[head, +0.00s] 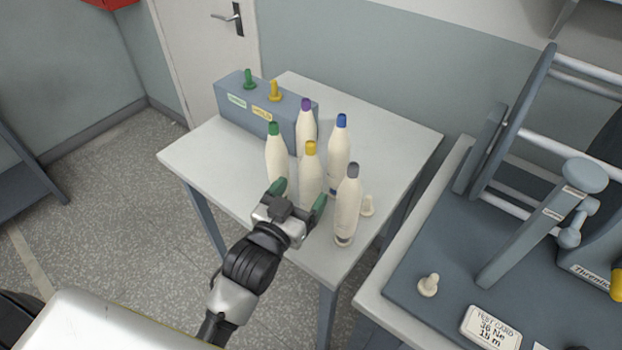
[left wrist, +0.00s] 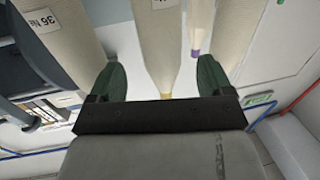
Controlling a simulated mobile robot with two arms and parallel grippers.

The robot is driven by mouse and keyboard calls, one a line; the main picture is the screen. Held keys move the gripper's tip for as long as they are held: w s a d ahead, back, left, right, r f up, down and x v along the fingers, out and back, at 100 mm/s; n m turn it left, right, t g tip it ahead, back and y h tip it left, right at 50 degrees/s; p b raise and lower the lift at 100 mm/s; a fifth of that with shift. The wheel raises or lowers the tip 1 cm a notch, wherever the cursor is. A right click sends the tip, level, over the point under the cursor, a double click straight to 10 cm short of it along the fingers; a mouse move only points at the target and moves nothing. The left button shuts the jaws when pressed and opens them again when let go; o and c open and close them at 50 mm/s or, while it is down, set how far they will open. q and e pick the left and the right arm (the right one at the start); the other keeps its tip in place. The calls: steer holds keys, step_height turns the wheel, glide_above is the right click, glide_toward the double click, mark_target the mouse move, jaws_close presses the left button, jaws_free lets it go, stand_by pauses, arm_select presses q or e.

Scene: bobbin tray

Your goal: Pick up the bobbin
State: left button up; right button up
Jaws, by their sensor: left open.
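Several cream bobbins with coloured tips stand upright in a cluster on the small table. They are the yellow-tipped bobbin (head: 310,176), the green-tipped (head: 277,158), the purple-tipped (head: 306,127), the blue-tipped (head: 339,158) and the grey-tipped (head: 348,205). My left gripper (head: 298,197) is open at the near side of the cluster. In the left wrist view the yellow-tipped bobbin (left wrist: 158,45) lies between the dark green fingers (left wrist: 162,82), with gaps on both sides. The purple-tipped bobbin (left wrist: 199,25) shows behind it. My right gripper is not in view.
A blue-grey block (head: 265,115) with a green and a yellow peg stands at the table's (head: 385,130) back left. A grey machine (head: 450,265) with rails and a test card (head: 491,328) stands at the right.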

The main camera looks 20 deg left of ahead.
mark_target(305, 186)
arm_select(q)
steer(key=w, duration=0.1)
steer(key=w+p, duration=0.1)
steer(key=w, duration=0.1)
steer(key=w+p, duration=0.1)
steer(key=w, duration=0.1)
steer(key=shift+d, duration=0.3)
steer(key=shift+w, duration=0.2)
steer(key=shift+s, duration=0.15)
steer(key=shift+c, duration=0.9)
steer(key=c, duration=0.9)
